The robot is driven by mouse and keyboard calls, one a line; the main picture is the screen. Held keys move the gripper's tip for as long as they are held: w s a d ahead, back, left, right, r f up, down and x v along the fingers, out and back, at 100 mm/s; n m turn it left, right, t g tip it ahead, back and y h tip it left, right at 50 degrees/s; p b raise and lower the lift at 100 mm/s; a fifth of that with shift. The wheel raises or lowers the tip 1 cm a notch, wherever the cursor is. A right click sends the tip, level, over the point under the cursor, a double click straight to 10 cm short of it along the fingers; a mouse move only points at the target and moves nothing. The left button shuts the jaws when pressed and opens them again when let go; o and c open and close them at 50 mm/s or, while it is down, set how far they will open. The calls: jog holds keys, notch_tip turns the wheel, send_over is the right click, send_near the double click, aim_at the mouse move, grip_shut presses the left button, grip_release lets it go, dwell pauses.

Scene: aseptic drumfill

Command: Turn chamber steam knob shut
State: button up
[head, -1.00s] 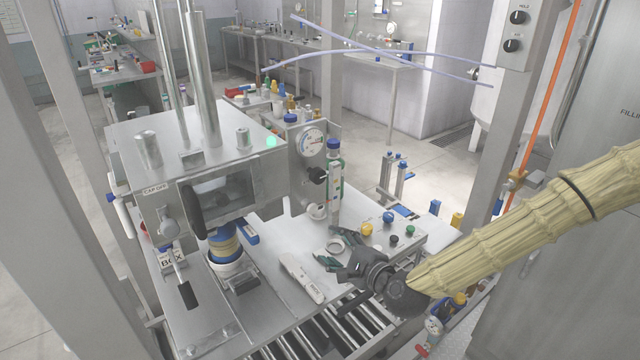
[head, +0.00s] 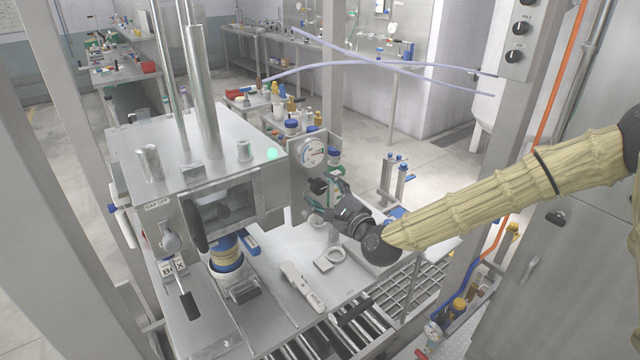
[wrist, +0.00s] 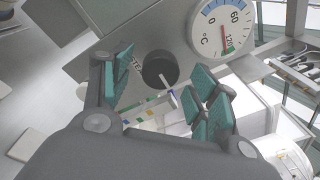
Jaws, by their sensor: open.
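A round black knob (wrist: 160,70) with a light pointer bar sits on a grey panel below a dial gauge (wrist: 222,28). Its label beside it is partly hidden by a finger, so I cannot read it fully. In the head view the same knob (head: 317,186) is partly covered by my gripper. My gripper (wrist: 164,82) is open, its green-padded fingers on either side of the knob in the wrist view. The knob appears between and beyond the fingertips; I cannot tell whether they touch it. In the head view my gripper (head: 327,190) is in front of the panel.
A steel chamber (head: 205,190) with a window stands left of the panel. A roller conveyor runs along the front.

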jog(key=shift+p+x, duration=0.35)
jog(key=shift+x, duration=0.95)
jog(key=c, duration=1)
